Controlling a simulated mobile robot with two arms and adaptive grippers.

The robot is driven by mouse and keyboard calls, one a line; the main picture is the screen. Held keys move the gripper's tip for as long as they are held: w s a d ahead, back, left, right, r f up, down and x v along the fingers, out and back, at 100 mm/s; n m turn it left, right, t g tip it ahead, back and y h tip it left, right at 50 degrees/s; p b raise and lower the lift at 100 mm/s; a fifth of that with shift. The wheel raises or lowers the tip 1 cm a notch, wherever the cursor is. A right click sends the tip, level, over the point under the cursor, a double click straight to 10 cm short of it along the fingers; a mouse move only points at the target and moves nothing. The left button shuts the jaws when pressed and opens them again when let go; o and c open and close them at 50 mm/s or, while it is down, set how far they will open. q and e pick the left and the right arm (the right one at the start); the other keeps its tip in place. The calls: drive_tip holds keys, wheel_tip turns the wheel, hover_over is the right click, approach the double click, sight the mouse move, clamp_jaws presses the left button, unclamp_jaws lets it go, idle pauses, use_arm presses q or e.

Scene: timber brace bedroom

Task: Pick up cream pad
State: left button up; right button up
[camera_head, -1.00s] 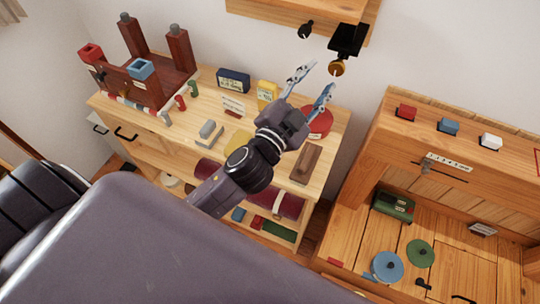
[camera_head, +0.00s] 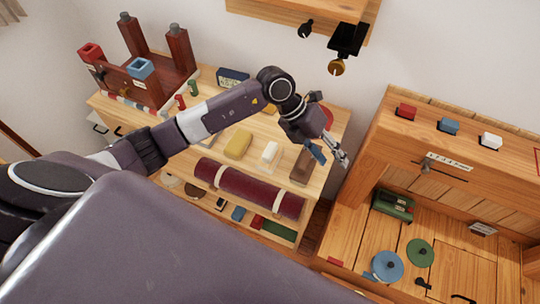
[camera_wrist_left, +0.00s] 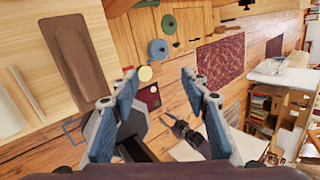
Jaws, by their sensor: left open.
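The cream pad (camera_head: 269,154) is a small pale block lying on the wooden dresser top, between a yellow pad (camera_head: 238,144) and a brown block (camera_head: 303,165). In the left wrist view, a pale block at the left edge (camera_wrist_left: 12,112) looks like the cream pad, partly cut off. My left gripper (camera_head: 330,156) is open and empty, to the right of the cream pad, above the dresser's right edge and pointing down-right. Its blue fingers stand apart in the left wrist view (camera_wrist_left: 158,88). A dark jaw-like shape (camera_wrist_left: 185,130) below may be my right gripper; its state is unclear.
The brown block (camera_wrist_left: 75,65) lies close by the gripper. A wooden desk (camera_head: 450,150) stands to the right. A black hook bracket (camera_head: 346,40) hangs above. A dark red stand (camera_head: 135,82) occupies the dresser's left end.

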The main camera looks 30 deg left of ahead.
use_arm(q)
drive_tip(key=w+a+f+y, duration=0.15)
drive_tip(key=a+y, duration=0.25)
drive_tip(key=a, duration=0.7)
drive_tip(key=n+g+y, duration=0.1)
drive_tip(key=y, duration=0.2)
hover_over(270, 149)
drive_tip(key=shift+w+d+f, duration=0.1)
drive_tip(key=shift+w+f, duration=0.15)
drive_tip(key=shift+f, duration=0.05)
drive_tip(key=shift+a+f, duration=0.2)
drive_tip(key=shift+a, duration=0.05)
drive_tip(key=f+p, duration=0.1)
drive_tip(key=f, duration=0.1)
drive_tip(key=f+p, duration=0.1)
drive_tip(key=f, duration=0.1)
drive_tip(key=f+p, duration=0.1)
drive_tip(key=f, duration=0.1)
drive_tip(key=shift+s+d+f, duration=0.1)
drive_tip(key=shift+s+d, duration=0.1)
drive_tip(key=shift+s, duration=0.15)
drive_tip(key=shift+f, duration=0.55)
drive_tip(key=shift+w, duration=0.1)
clamp_jaws()
